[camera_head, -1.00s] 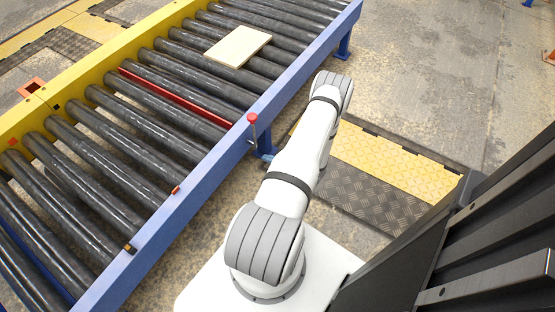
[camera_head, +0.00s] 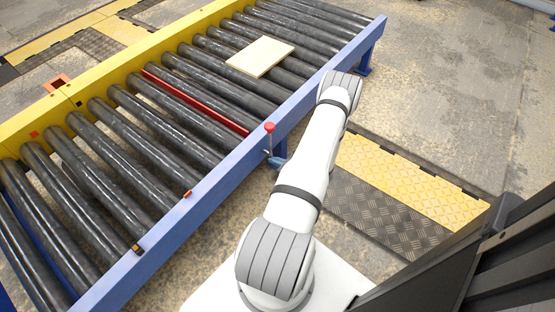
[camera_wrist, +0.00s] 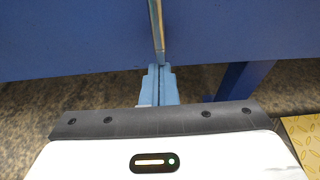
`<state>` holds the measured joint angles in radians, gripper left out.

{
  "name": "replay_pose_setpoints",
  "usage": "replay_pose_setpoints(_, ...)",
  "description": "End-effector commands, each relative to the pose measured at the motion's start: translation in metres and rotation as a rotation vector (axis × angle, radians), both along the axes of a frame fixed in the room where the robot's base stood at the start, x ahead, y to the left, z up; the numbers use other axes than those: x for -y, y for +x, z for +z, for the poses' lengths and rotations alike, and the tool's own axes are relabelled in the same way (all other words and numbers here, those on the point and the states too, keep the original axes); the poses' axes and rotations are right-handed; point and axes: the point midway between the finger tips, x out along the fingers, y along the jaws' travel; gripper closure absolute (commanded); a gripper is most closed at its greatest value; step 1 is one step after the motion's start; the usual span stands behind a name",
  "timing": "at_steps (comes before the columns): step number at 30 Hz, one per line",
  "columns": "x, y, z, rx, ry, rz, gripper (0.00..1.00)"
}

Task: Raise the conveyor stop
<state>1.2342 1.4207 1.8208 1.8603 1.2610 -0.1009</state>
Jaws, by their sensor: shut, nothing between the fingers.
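The conveyor stop is a thin red bar (camera_head: 195,101) lying low between the rollers, across the conveyor. In the wrist view a thin metal rod (camera_wrist: 157,28), which looks like this lever, runs down the blue rail just ahead of my fingertips. My gripper (camera_wrist: 160,72) has its light blue fingers together, with nothing visible between them. Its tips are at or just below the rod's lower end; I cannot tell whether they touch.
A pale board (camera_head: 260,57) lies flat on the rollers beyond the stop. The blue side rail (camera_head: 205,197) stands between my arm and the rollers, with a blue leg (camera_wrist: 245,78) below it. Yellow and black floor plates (camera_head: 400,180) lie right of my arm.

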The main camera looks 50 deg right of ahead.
Motion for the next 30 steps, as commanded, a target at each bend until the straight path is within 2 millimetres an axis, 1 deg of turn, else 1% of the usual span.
replay_pose_setpoints(7,0.001,0.001,0.043,0.002,-0.002,0.001,1.00)
replay_pose_setpoints(9,0.001,0.001,0.052,0.002,-0.002,0.001,1.00)
replay_pose_setpoints(10,0.001,0.000,0.053,0.001,-0.001,0.000,1.00)
replay_pose_setpoints(20,0.001,0.001,0.052,0.006,-0.003,0.002,1.00)
replay_pose_setpoints(23,0.001,0.002,0.048,0.007,-0.003,0.002,1.00)
replay_pose_setpoints(26,0.000,0.002,0.037,0.005,-0.002,0.004,1.00)
replay_pose_setpoints(30,-0.001,0.002,0.012,0.000,0.000,0.004,1.00)
